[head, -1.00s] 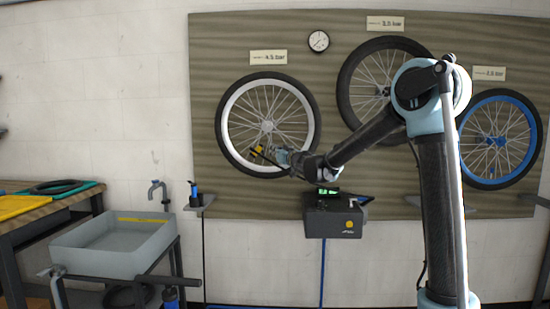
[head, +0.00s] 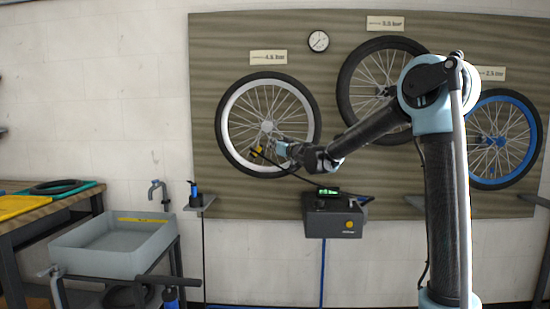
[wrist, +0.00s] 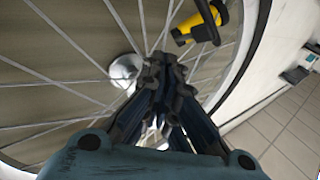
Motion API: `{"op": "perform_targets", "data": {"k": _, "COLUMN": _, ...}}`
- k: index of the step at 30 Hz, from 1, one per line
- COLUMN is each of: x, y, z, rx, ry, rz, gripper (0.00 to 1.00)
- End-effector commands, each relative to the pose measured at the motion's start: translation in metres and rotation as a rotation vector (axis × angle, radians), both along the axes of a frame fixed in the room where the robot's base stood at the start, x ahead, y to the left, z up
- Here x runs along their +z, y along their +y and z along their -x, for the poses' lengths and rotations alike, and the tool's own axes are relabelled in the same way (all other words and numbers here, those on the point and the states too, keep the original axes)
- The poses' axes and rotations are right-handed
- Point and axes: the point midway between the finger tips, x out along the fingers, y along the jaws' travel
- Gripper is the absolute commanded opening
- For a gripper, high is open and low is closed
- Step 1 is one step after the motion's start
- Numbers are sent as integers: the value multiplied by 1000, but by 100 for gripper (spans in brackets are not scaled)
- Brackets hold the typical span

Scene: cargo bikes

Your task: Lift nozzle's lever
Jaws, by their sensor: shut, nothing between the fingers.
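The yellow nozzle (head: 257,151) with black parts sits inside the lower part of the white-rimmed wheel (head: 230,132). In the wrist view the nozzle (wrist: 208,22) is at the top, close to the rim, with a black lever-like piece across its body. My gripper (head: 277,148) is just right of the nozzle, in front of the spokes. In the wrist view my gripper (wrist: 164,75) is shut and empty, its tips below and left of the nozzle, apart from it in the picture.
A dark pump box (head: 333,218) with a green display stands below my forearm. A dark hose runs from near the nozzle toward it. Two more wheels hang to the right. A grey sink (head: 115,240) and a small shelf (head: 200,204) are at lower left.

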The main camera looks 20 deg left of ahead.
Motion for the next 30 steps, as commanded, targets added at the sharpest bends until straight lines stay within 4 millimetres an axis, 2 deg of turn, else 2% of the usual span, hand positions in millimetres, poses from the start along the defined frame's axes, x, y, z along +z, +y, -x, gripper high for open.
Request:
{"op": "perform_targets", "data": {"k": 9, "x": 8, "y": 0, "z": 0, "rx": 0, "ry": 0, "rz": 0, "gripper": 0}}
{"op": "perform_targets", "data": {"k": 23, "x": 8, "y": 0, "z": 0, "rx": 0, "ry": 0, "rz": 0, "gripper": 0}}
{"op": "perform_targets", "data": {"k": 30, "x": 7, "y": -10, "z": 9, "rx": 0, "ry": 0, "rz": 0, "gripper": 0}}
